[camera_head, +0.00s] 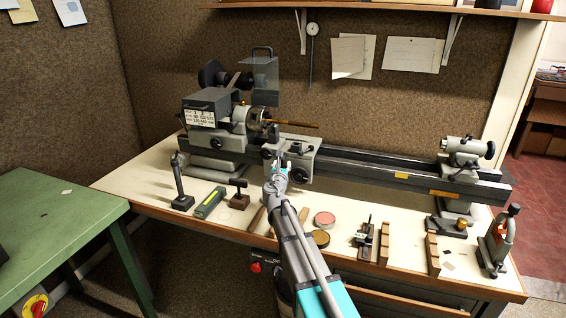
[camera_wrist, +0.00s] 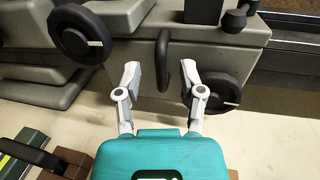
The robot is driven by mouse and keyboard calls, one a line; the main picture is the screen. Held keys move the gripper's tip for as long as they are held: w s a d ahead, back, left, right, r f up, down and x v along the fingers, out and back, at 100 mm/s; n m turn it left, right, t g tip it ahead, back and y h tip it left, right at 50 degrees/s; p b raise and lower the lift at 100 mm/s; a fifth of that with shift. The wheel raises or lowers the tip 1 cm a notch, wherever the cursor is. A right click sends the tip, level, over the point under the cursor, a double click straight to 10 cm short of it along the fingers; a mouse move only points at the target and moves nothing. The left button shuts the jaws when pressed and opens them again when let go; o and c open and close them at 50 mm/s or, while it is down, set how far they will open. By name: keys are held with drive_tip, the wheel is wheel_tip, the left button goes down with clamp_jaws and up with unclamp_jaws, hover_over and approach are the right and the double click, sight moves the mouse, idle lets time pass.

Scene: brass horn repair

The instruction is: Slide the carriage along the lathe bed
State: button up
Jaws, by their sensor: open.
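The grey carriage (camera_head: 302,165) sits on the lathe bed (camera_head: 350,164), left of the bed's middle and close to the headstock. In the wrist view the carriage (camera_wrist: 225,52) shows a dark upright handle (camera_wrist: 162,58) on its front, with a black handwheel (camera_wrist: 84,35) to its left and another (camera_wrist: 224,90) to its lower right. My gripper (camera_head: 279,162) is at the carriage's front. In the wrist view my gripper (camera_wrist: 160,82) is open, with one finger on each side of the upright handle. I cannot tell whether either finger touches it. The right finger is close to the lower right handwheel.
The headstock (camera_head: 213,108) stands at the bed's left end and the tailstock (camera_head: 465,152) near its right end. The bed between carriage and tailstock looks clear. Tools, round tins (camera_head: 324,219) and wooden blocks lie on the bench (camera_head: 150,185) in front.

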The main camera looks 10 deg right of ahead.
sight(283, 162)
drive_tip(key=shift+x, duration=1.5)
clamp_jaws()
